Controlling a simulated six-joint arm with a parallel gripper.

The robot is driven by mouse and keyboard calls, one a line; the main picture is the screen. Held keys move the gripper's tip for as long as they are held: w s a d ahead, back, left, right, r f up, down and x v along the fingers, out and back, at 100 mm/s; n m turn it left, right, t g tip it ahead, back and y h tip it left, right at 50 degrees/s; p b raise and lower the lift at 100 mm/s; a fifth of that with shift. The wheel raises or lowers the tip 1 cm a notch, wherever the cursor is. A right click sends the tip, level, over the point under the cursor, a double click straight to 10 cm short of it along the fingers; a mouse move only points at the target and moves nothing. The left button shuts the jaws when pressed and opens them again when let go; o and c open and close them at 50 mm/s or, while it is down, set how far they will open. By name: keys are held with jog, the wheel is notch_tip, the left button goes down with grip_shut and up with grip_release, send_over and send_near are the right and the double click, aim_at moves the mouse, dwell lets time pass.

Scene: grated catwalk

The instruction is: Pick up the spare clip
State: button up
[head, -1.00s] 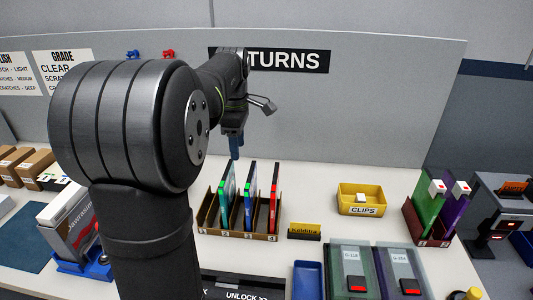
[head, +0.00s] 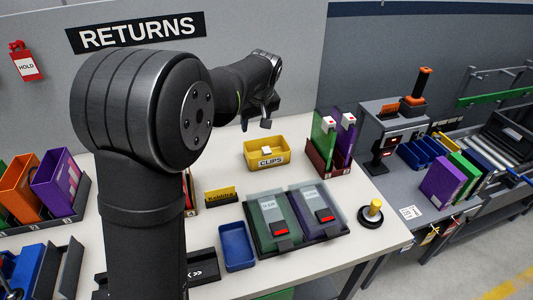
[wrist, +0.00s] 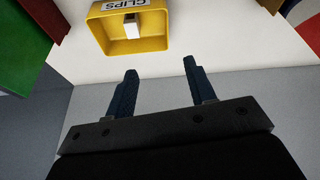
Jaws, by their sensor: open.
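The spare clip, a small white block (head: 266,151), lies in the yellow bin (head: 250,157) labelled CLIPS on the white table. In the wrist view the white clip (wrist: 131,28) is inside the yellow bin (wrist: 152,46) at the top, beyond my fingertips. My gripper (wrist: 160,68) is open, with two dark blue fingers apart and nothing between them. In the head view my gripper (head: 256,124) hangs above and behind the bin, slightly to its left, not touching it.
A dark red rack (head: 325,172) with green and purple cases stands right of the bin. In front are a blue tray (head: 237,247), two grey-lidded cases and a yellow Kaiddra sign (head: 221,195). A grey machine (head: 385,118) stands further right. Table around the bin is mostly clear.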

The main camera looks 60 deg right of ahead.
jog(key=s+d+m, duration=0.2)
jog(key=s, duration=0.2)
send_near(267, 149)
jog(key=shift+h, duration=0.3)
jog(key=f, duration=0.1)
jog(key=w+f, duration=0.1)
jog(key=f, duration=0.3)
jog(key=shift+w, duration=0.3)
jog(key=x, duration=0.5)
jog(key=shift+s+d, duration=0.15)
jog(key=shift+d, duration=0.15)
jog(key=c, duration=1)
jog(key=shift+c, duration=0.2)
jog(key=shift+r, duration=0.15)
